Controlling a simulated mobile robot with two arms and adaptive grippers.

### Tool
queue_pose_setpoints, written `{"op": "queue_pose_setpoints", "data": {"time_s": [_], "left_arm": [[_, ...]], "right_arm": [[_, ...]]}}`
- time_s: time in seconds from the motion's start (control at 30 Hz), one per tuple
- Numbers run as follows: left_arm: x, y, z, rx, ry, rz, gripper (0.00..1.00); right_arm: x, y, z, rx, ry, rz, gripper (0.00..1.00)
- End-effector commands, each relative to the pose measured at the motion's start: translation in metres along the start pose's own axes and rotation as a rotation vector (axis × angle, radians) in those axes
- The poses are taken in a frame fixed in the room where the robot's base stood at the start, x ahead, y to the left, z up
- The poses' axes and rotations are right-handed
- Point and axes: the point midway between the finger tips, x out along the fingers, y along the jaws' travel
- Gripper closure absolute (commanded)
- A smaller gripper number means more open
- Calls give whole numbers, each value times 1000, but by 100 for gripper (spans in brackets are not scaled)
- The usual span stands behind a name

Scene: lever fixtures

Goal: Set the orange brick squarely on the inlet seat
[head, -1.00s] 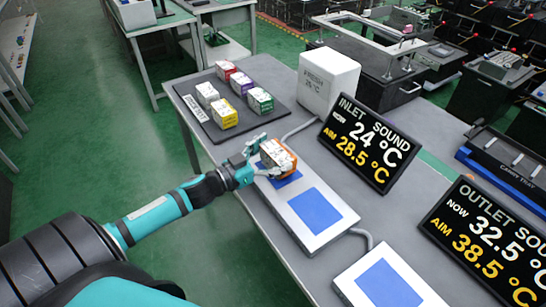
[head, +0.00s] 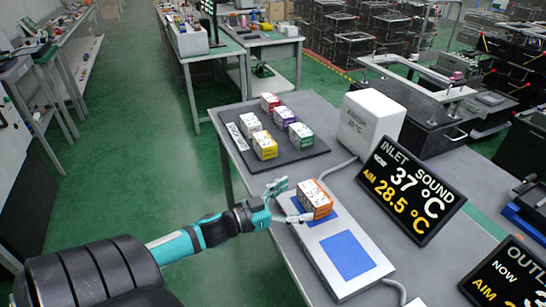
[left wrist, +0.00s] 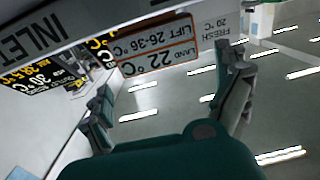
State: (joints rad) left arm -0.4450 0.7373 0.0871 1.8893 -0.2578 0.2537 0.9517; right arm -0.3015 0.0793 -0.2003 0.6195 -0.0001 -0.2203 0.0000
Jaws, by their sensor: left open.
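The orange brick (head: 316,200), orange and white with printed faces, rests on the inlet seat, a blue pad (head: 330,216) at the far end of a pale plate (head: 312,245). Blue shows around its base; I cannot tell whether it is exactly square. My left gripper (head: 292,202) is open just left of the brick, its fingers apart and the near fingertip close to the brick's lower edge. In the left wrist view the brick (left wrist: 158,55) shows beyond the open fingers, its label reading "LAND 22 °C, LIFT 26-36 °C". My right gripper is out of view.
The inlet sign (head: 408,190) reads 37 °C, aim 28.5 °C. A second blue pad (head: 346,255) lies bare. Several other bricks stand on a dark mat (head: 290,155) behind. A white "FRESH" box (head: 370,125) stands behind the sign. The outlet sign (head: 505,275) is partly cut off.

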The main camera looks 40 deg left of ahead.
Motion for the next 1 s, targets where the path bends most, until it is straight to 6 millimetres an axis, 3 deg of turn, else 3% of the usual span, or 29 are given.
{"op": "queue_pose_setpoints", "data": {"time_s": [0.2,0.4,0.87,1.0], "left_arm": [[-43,0,1,0,-4,-1,0],[-67,0,0,0,-1,-1,0],[-74,-1,0,1,-1,-2,0],[-80,-18,25,-3,-47,-71,0]], "right_arm": [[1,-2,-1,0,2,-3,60],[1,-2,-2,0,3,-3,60],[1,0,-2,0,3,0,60],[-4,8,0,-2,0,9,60]]}}
